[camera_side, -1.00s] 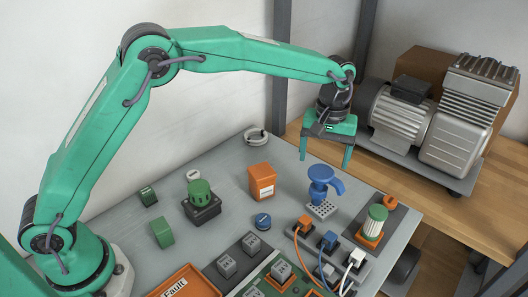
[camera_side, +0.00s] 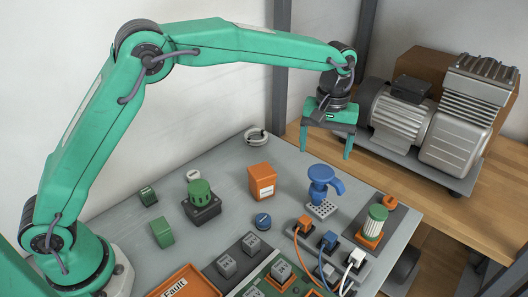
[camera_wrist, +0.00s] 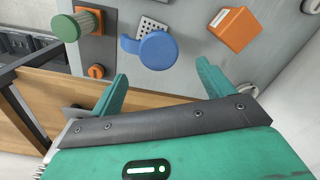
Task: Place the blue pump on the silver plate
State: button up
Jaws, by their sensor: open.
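The blue pump (camera_side: 320,184) stands upright on the work panel, with its spout pointing right. It shows from above in the wrist view (camera_wrist: 151,49). A small silver plate with holes (camera_side: 321,210) lies at the pump's foot. In the wrist view the plate (camera_wrist: 154,23) is partly covered by the pump. I cannot tell whether the pump rests on the plate or stands just behind it. My gripper (camera_side: 326,149) is open and empty, above and behind the pump near the panel's back edge. In the wrist view, the pump shows just beyond the gap between my fingertips (camera_wrist: 161,70).
An orange box (camera_side: 262,182) stands left of the pump. Plugs with cables (camera_side: 329,241) are in front. A large grey compressor (camera_side: 455,120) sits on the wooden bench behind right.

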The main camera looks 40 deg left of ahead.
jog(key=s+a+r+m+t, duration=0.2)
jog(key=s+a+r+t, duration=0.1)
jog(key=s+a+r, duration=0.85)
jog(key=s+a+f+m+t, duration=0.1)
jog(key=s+a, duration=0.3)
jog(key=s, duration=0.5)
jog(key=s+a+f+m+t, duration=0.1)
jog(key=s+a+f+m, duration=0.1)
jog(key=s+a, duration=0.3)
jog(key=s+f, duration=0.1)
jog(key=s, duration=0.3)
jog(key=shift+s+f+t, duration=0.15)
jog(key=shift+t, duration=0.15)
